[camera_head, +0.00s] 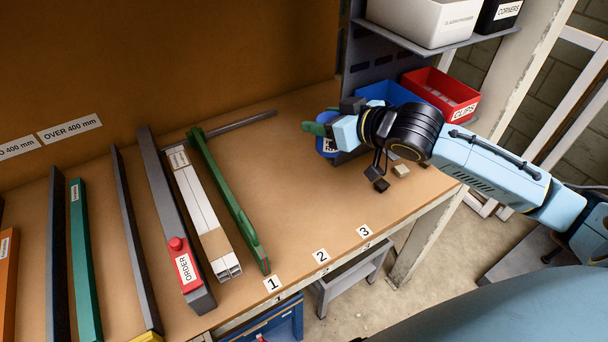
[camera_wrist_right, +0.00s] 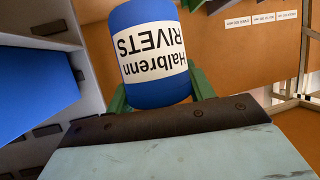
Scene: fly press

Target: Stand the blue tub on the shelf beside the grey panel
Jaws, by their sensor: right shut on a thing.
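The blue tub (camera_head: 327,147) has a white label; in the right wrist view the tub (camera_wrist_right: 150,50) reads "Halbrenn RIVETS" upside down. My right gripper (camera_head: 318,130) is shut on it, with green fingers on both sides of it. The head view shows it over the right back part of the bench, partly hidden by the gripper; any gap under it cannot be told. The grey slotted panel (camera_head: 375,48) stands to its right, behind the wrist. The shelf (camera_head: 428,51) beside that panel is above bench level. My left gripper is out of view.
A white bin (camera_head: 410,18) and a black bin (camera_head: 497,14) occupy the shelf. A blue bin (camera_head: 385,91) and a red CLIPS bin (camera_head: 440,92) sit below it. Long bars, including a green one (camera_head: 222,190), fill the bench's left.

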